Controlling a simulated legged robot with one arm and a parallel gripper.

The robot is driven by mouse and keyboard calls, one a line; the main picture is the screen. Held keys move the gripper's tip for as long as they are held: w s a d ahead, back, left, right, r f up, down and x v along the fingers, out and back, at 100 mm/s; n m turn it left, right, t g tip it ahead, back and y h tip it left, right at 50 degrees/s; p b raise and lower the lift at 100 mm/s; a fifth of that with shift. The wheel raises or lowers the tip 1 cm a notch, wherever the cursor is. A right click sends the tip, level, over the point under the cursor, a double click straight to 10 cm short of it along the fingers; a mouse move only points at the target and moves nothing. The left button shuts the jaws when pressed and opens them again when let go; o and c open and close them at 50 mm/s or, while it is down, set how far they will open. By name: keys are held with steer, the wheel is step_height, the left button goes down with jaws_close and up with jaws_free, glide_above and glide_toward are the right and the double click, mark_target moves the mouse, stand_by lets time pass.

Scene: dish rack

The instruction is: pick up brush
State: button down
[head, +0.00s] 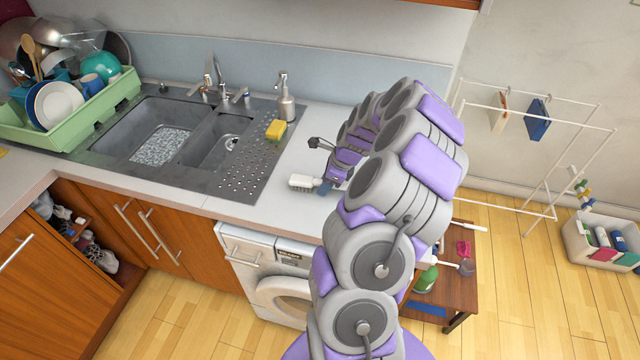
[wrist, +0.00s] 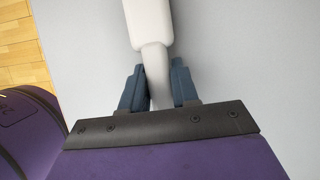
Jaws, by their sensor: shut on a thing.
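My gripper (head: 327,187) is at the brush's right end. In the wrist view, the two blue fingers of my gripper (wrist: 157,68) are shut on the narrow neck of the brush (wrist: 148,25), one on each side. I cannot tell whether the brush touches the counter.
A yellow sponge (head: 276,130) and a soap dispenser (head: 286,100) stand by the sink (head: 165,145). A green dish rack (head: 105,105) full of dishes is at the far left. A white washing machine (head: 265,265) is below the counter. A small wooden table (head: 455,295) is at the lower right.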

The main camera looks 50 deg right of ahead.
steer(key=shift+r, duration=0.1)
steer(key=shift+r+p, duration=0.65)
steer(key=shift+r, duration=0.85)
steer(key=shift+s+a+r, duration=0.1)
steer(key=shift+s+r, duration=0.15)
steer(key=shift+r, duration=0.05)
steer(key=s+a+p, duration=0.1)
steer(key=s+a, duration=0.1)
steer(key=s, duration=0.2)
steer(key=s+a+r+p, duration=0.1)
steer(key=s+a, duration=0.1)
steer(key=s, duration=0.3)
steer(key=s+a, duration=0.3)
steer(key=s, duration=0.1)
steer(key=shift+s+r+p, duration=0.15)
steer(key=shift+s+p, duration=0.25)
steer(key=c, duration=1.4)
jaws_free()
jaws_close()
